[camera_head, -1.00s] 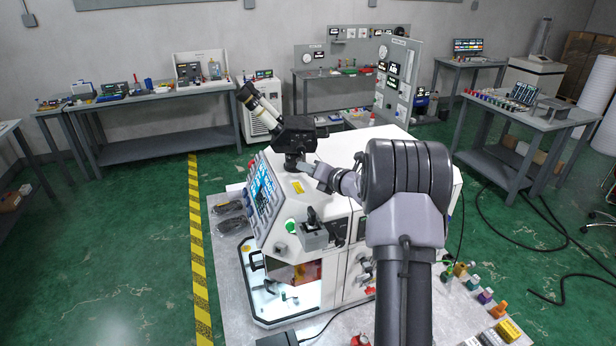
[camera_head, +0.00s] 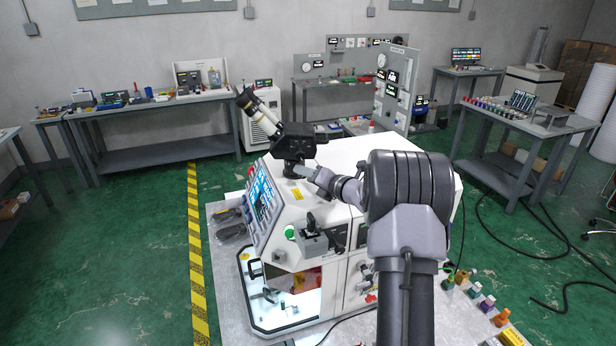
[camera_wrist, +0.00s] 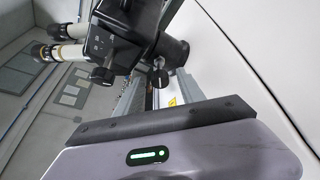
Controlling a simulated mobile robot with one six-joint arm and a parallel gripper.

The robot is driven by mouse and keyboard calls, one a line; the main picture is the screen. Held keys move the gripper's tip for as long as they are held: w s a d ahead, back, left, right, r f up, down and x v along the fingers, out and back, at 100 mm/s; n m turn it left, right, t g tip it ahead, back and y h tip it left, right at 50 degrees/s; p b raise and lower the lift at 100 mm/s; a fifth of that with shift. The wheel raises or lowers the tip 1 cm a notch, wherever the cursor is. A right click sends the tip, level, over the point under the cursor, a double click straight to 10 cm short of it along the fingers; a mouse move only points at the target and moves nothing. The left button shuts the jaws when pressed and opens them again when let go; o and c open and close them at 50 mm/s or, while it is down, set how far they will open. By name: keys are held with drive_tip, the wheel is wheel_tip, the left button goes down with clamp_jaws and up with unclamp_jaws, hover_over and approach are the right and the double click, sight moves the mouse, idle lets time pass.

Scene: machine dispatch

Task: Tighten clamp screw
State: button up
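A black microscope head (camera_head: 285,138) with pale eyepieces stands on a short post on top of the white machine (camera_head: 345,165). It fills the upper left of the wrist view (camera_wrist: 118,40). A small dark knob on a stem, which looks like the clamp screw (camera_wrist: 159,77), sticks out below the microscope's round collar. Another dark knob (camera_wrist: 102,76) is to its left. My gripper (camera_head: 304,170) reaches in from the right, close to the microscope post. In the wrist view its grey fingers stand apart, with the screw between or just beyond them; contact cannot be told.
The machine's front has a screen (camera_head: 264,190), a joystick box (camera_head: 312,240) and an open lit chamber. Workbenches (camera_head: 165,108) line the back wall. Green floor is free at the left.

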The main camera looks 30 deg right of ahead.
drive_tip(key=shift+s, duration=0.1)
drive_tip(key=b+v, duration=0.2)
drive_tip(key=v, duration=1.5)
